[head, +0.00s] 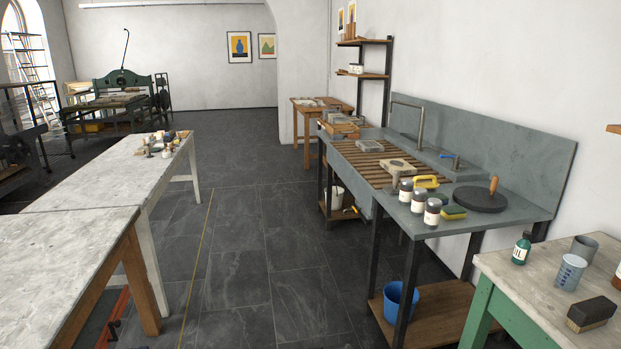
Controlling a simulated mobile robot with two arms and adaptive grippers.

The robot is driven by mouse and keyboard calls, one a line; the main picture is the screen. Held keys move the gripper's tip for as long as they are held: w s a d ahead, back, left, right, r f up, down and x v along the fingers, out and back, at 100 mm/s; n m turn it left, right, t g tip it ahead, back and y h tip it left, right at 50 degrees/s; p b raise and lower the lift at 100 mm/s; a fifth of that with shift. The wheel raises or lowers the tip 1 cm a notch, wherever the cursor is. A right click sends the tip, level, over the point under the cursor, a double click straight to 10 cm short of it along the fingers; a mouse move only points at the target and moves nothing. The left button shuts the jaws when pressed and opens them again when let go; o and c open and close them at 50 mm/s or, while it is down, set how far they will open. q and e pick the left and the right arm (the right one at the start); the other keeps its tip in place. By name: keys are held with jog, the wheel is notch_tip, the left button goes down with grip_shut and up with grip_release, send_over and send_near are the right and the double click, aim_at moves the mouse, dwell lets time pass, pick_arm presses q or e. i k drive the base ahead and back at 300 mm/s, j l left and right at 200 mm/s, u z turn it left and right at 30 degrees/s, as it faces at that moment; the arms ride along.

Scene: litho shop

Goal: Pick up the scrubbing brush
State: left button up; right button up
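A yellow piece with a loop-like handle (427,181) lies on the grey sink counter, behind several white jars with dark lids. It looks like a handled scrubbing brush, but its bristles cannot be made out. A dark block with a brown lower part (592,313) lies on the worktable at the lower right. It also resembles a brush, and I cannot tell for sure which one is the scrubbing brush. Neither of my grippers shows in the head view.
The sink counter (520,208) also holds jars (432,212), a yellow-green sponge (453,213) and a round black slab (480,198). A green bottle (521,248) and cups stand on the right table. A blue bucket (394,303) sits below. The floor aisle (240,260) is clear.

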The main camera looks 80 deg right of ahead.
aim_at(433, 185)
jog(key=z, duration=3.5)
jog(key=u, duration=0.65)
jog(key=i+u, duration=0.3)
jog(key=i, duration=3.1)
jog(key=i+j+z, duration=0.1)
jog(key=i+z, duration=0.15)
jog(key=i, duration=0.2)
jog(key=i+j+z, duration=0.25)
jog(key=i, duration=0.25)
jog(key=i+j+z, duration=0.25)
jog(key=i, duration=0.2)
jog(key=z, duration=2.3)
